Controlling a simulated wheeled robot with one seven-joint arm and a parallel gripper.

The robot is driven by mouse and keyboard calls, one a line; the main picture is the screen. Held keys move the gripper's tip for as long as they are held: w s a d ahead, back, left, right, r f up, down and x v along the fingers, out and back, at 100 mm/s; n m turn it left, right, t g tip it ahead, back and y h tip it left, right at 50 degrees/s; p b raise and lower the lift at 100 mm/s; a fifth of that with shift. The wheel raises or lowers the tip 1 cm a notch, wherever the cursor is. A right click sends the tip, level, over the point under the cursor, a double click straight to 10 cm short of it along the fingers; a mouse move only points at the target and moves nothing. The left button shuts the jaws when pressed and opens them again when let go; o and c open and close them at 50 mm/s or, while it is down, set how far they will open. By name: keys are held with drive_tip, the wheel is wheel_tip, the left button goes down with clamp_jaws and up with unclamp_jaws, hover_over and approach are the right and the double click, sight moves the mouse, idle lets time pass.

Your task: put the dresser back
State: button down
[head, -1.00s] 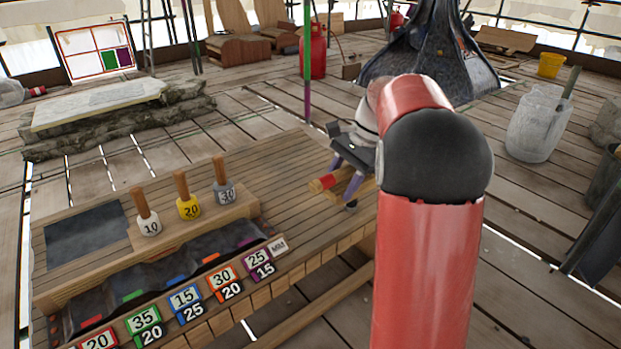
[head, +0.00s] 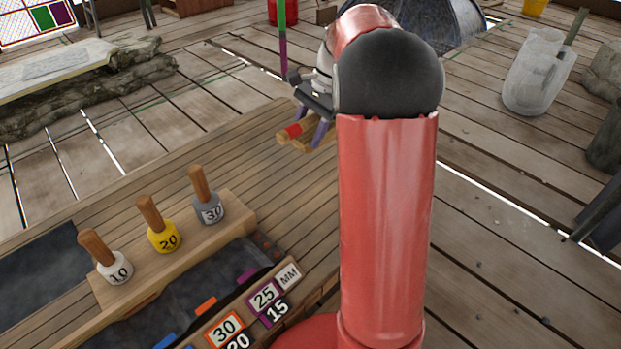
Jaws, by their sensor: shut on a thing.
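My gripper (head: 311,125) is at the upper middle of the head view, over the far right end of the plank bench (head: 215,150). Its purple fingers are shut on a wooden piece with a red end (head: 292,131), which looks like the dresser. I cannot tell whether the piece touches the bench. Part of it is hidden by the fingers, and my arm covers the area to its right.
A wooden rack on the bench holds tools marked 10 (head: 115,270), 20 (head: 163,238) and 30 (head: 210,209). In front is a dark trough (head: 190,295) with numbered tags (head: 263,296). A green and purple pole (head: 282,35) stands behind. A whitish bucket (head: 538,75) stands right.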

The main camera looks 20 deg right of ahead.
wheel_tip(320, 180, down, 16)
drive_tip(key=shift+f+b, duration=0.25)
drive_tip(key=shift+b, duration=0.95)
drive_tip(key=c, duration=0.7)
unclamp_jaws()
drive_tip(key=shift+r, duration=0.15)
